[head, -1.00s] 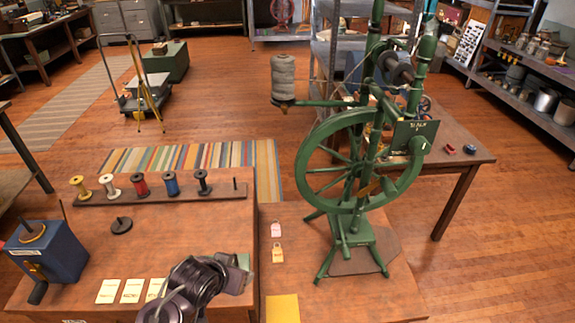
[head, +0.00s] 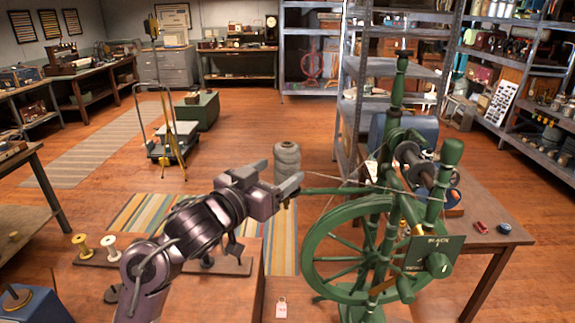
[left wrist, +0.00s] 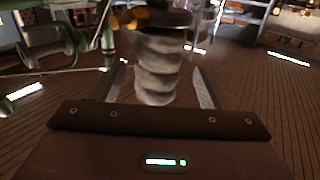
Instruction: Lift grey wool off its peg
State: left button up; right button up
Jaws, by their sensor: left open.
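The grey wool (head: 287,158) is a wound, upright cylinder on its peg, at the end of a green arm of the spinning wheel (head: 375,230). My left gripper (head: 279,178) is open at the wool's lower part, and its near finger hides some of it. In the left wrist view the wool (left wrist: 157,68) shows between the two open fingers (left wrist: 160,88), with a gap visible on each side. There the dark disc of its holder (left wrist: 165,20) is at the top of the picture. My right gripper is not in view.
The wheel's green post and a dark sign (head: 427,254) stand right of the wool. A wooden table (head: 480,236) and metal shelving (head: 352,110) are behind. The floor left of the wool is open.

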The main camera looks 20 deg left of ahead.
aim_at(281, 166)
pick_arm(q)
jog(key=p+x, duration=0.1)
jog(key=x, duration=0.3)
jog(key=shift+d, duration=0.2)
jog(key=shift+w+f, duration=0.15)
jog(key=shift+w, duration=0.1)
jog(key=shift+s, duration=0.1)
jog(key=c, duration=1.1)
jog(key=shift+o, duration=0.2)
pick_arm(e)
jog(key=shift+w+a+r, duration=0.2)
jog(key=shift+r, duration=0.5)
pick_arm(q)
jog(key=shift+r, duration=0.65)
notch_tip(281, 166, up, 19)
jog(key=p, duration=0.2)
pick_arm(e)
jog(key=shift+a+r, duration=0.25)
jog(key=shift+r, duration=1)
